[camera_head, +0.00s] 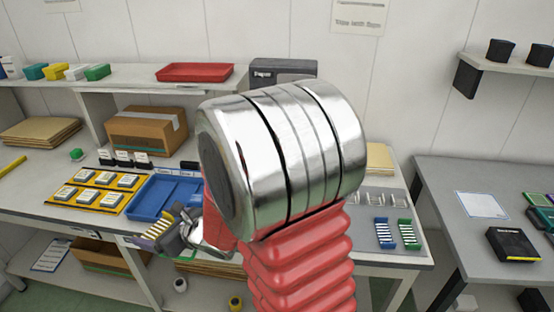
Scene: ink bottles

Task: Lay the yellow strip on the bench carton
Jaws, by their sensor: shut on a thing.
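A yellow strip with pale bars (157,228) is in my gripper (172,233), in front of the bench's front edge at the lower left of centre. My gripper is shut on it; the dark jaws cover part of the strip. The bench carton (143,131) is a brown box with pale tape, standing closed on the bench at the back left. My gripper is nearer to me than the carton, and the strip is apart from it.
A blue tray (150,197) and a yellow tray with several labelled bottles (84,202) lie between gripper and carton. Dark bottles (124,158) stand before the carton. A blue strip (383,233) and green strip (408,234) lie right. My arm hides the bench middle.

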